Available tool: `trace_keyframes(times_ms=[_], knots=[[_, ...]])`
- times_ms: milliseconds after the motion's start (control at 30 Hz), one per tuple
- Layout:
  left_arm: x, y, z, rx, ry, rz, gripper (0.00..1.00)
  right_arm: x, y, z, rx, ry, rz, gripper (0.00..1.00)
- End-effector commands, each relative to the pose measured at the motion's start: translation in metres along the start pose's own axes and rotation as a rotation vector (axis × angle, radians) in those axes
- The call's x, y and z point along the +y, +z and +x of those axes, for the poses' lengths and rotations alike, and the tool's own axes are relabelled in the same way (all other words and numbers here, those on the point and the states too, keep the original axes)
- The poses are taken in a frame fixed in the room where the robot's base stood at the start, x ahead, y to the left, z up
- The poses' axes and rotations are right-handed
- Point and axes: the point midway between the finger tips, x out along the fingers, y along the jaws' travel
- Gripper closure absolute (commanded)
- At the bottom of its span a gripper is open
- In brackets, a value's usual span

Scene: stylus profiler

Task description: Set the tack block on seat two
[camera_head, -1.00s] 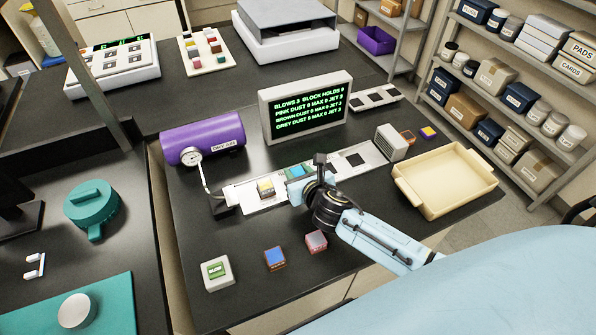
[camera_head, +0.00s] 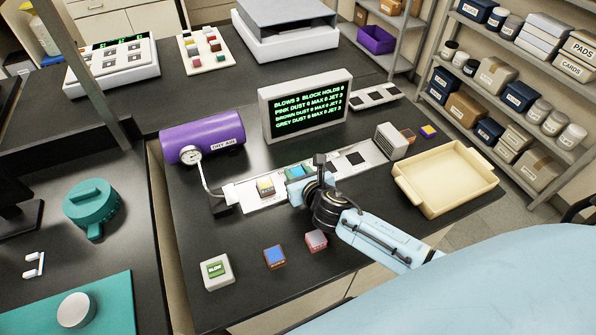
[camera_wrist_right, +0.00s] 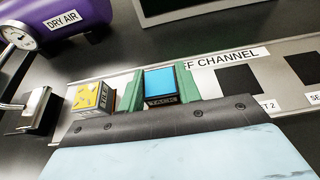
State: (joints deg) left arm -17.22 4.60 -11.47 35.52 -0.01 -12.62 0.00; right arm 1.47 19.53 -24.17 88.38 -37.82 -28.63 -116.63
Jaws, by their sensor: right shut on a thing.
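The tack block (camera_wrist_right: 162,86) has a bright blue top and a dark front marked TACK. My right gripper (camera_head: 298,173) is shut on it, with a green finger pad on each side in the right wrist view (camera_wrist_right: 160,92). The block is over the pale channel strip (camera_head: 255,202); I cannot tell whether it touches the strip. To its right is a dark square seat (camera_wrist_right: 238,80) with a partly hidden label ending in 2. A further dark seat (camera_wrist_right: 303,66) lies to the right. My left gripper is not in view.
A yellow-topped block (camera_wrist_right: 92,97) sits left of the tack block. A purple dry-air cylinder (camera_head: 205,138) and a screen (camera_head: 305,105) stand behind. A cream tray (camera_head: 447,180) is at right. A BLOW button (camera_head: 216,271), a blue-topped block (camera_head: 274,257) and a pink block (camera_head: 316,241) are in front.

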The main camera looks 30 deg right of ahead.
Motion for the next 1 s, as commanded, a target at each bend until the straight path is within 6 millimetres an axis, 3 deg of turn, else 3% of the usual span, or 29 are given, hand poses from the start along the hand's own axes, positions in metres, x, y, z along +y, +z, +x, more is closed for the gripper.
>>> trace_keyframes(times_ms=[300,333,533,1000], knots=[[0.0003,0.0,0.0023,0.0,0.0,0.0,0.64,0.0,-0.0037,0.0018,-0.001,0.001,-0.001,1.0],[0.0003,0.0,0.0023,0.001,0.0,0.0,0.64,0.0,-0.0037,0.0018,-0.001,0.001,-0.001,0.65],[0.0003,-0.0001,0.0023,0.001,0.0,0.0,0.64,-0.0001,-0.0037,0.0018,-0.001,0.0,-0.001,0.41],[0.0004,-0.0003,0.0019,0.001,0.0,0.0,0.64,-0.0001,-0.0041,0.0012,0.0,0.0,0.0,0.45]])
